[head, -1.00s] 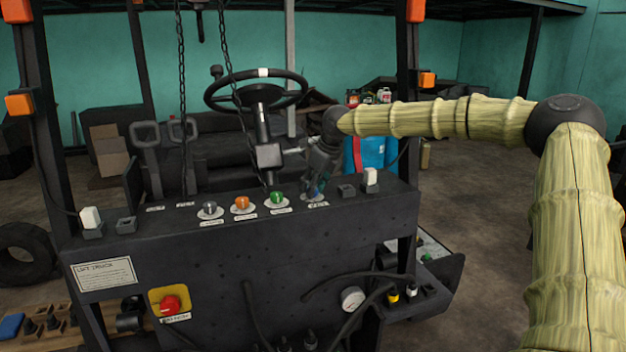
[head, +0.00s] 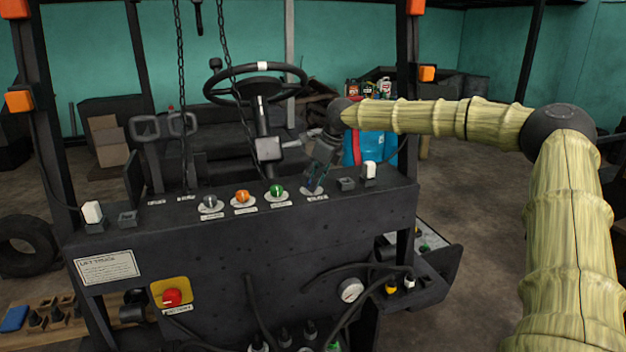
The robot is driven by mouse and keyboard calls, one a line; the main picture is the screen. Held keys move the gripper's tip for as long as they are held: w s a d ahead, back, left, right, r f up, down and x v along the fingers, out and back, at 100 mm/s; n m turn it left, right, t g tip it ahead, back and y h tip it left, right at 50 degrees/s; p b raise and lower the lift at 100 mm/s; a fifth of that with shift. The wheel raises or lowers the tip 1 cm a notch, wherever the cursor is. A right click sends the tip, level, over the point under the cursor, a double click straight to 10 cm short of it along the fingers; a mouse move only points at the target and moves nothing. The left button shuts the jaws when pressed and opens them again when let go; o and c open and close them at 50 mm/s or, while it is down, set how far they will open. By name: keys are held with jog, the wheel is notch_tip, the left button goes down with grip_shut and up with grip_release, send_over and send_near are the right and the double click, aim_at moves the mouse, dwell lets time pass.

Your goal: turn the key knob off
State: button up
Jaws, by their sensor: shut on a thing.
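The black dash panel (head: 240,235) carries a row of knobs: grey (head: 209,202), orange (head: 243,197) and green (head: 277,191). At the right end of the row is a fourth knob on a pale round plate (head: 313,191), which I take as the key knob. My gripper (head: 314,184) reaches down onto it from above, tilted, and is shut on it. The fingers hide most of this knob, so its turn angle cannot be seen. The small labels are too blurred to read.
A white rocker switch (head: 369,170) and an empty black socket (head: 346,184) stand just right of my gripper. The steering wheel (head: 256,68) and hanging chains (head: 179,95) are behind the panel. A red button on a yellow plate (head: 172,298) is on the front.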

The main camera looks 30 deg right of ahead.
jog(key=o, duration=1)
jog(key=shift+d, duration=0.1)
jog(key=shift+o, duration=0.2)
jog(key=v, duration=1.2)
jog(key=shift+w, duration=0.15)
